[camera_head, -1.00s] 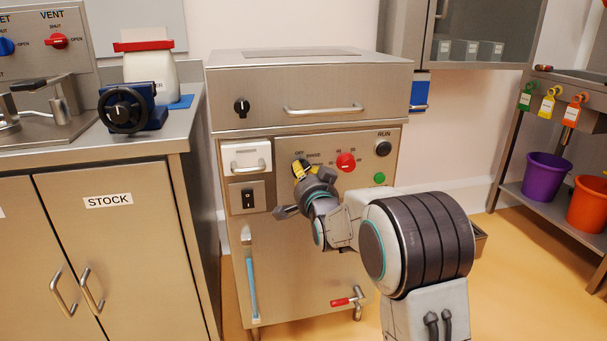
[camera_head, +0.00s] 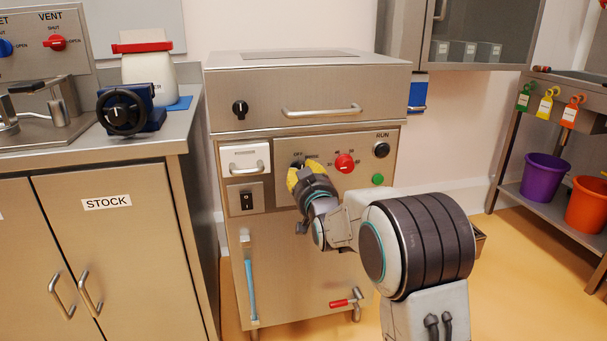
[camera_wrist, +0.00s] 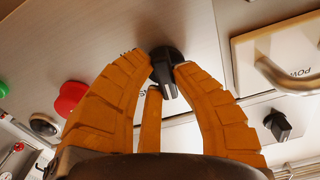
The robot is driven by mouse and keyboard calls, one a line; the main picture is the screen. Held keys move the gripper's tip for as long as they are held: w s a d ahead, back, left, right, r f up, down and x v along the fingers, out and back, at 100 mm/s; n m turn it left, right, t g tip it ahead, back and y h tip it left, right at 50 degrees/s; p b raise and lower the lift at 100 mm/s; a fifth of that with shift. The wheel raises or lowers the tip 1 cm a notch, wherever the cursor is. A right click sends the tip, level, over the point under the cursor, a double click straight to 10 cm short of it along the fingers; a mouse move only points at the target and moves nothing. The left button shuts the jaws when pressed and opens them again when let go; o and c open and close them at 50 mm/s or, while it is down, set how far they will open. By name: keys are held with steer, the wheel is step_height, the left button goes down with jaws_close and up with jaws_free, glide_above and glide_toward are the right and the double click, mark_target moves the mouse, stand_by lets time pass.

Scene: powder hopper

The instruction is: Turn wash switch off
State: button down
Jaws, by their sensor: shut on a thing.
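A black rotary switch (camera_head: 297,165) with OFF printed above it sits on the steel machine's front panel, left of the red dial. Most of it is hidden behind my gripper (camera_head: 303,174) in the head view. The wrist view shows the black knob (camera_wrist: 167,68), with a pale mark on its bar, between the yellow fingertips. My gripper (camera_wrist: 165,75) is shut on this knob, with a fingertip against each side. The pointer's setting cannot be read clearly.
A red dial (camera_head: 344,163), a green button (camera_head: 378,180) and the black RUN button (camera_head: 381,150) are to the right. Another black knob (camera_head: 240,109) is above.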

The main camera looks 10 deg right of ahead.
steer(key=shift+a+r+n, duration=0.1)
steer(key=shift+n, duration=0.5)
steer(key=c, duration=1)
jaws_free()
steer(key=shift+s, duration=6)
